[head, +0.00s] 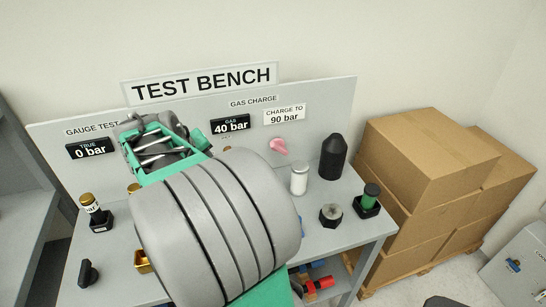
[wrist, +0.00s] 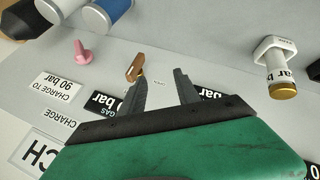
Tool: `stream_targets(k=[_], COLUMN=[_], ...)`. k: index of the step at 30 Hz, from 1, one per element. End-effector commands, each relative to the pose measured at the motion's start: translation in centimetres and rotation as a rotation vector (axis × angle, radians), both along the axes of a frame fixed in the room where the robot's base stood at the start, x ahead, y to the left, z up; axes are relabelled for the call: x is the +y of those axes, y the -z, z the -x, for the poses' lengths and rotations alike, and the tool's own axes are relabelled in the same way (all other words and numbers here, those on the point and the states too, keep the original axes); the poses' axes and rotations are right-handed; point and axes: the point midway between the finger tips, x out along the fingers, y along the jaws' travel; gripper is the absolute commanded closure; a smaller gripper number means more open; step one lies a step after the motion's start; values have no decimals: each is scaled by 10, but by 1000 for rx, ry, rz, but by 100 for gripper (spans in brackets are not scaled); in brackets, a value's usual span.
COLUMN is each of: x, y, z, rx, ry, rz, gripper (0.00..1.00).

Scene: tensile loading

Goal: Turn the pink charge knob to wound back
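The pink charge knob (head: 278,146) is on the upright panel under the "CHARGE TO 90 bar" label, right of the "GAS 40 bar" display. It also shows in the wrist view (wrist: 80,52), left of my gripper (wrist: 160,80) and apart from it. The two dark fingers are spread with a gap between them and nothing held. A brown-orange knob (wrist: 134,68) is by the tip of the left finger in the wrist view; I cannot tell if they touch. In the head view my arm hides the fingertips and the panel behind them.
The bench top holds a white cylinder (head: 299,179), a black pointed cylinder (head: 333,157), a hex nut part (head: 330,215) and a green-topped part (head: 368,198) at the right. A gold-topped gauge part (head: 95,212) stands left. Cardboard boxes (head: 425,165) are stacked right of the bench.

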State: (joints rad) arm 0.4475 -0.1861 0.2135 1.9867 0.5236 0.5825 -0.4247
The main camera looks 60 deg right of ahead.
Motion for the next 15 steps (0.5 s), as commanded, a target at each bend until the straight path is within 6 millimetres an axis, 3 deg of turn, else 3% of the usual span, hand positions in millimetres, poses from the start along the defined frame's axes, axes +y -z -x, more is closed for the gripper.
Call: stream_targets(k=[1,3,6,9,15], x=[-54,-114,-162,-181,-205], y=[21,30,36,38,56], z=[21,54,92,110,118], rx=[58,141,235,277,282], ry=[87,178,257,288,289], rz=[62,145,217,243,245], gripper=[62,62,62,62,62])
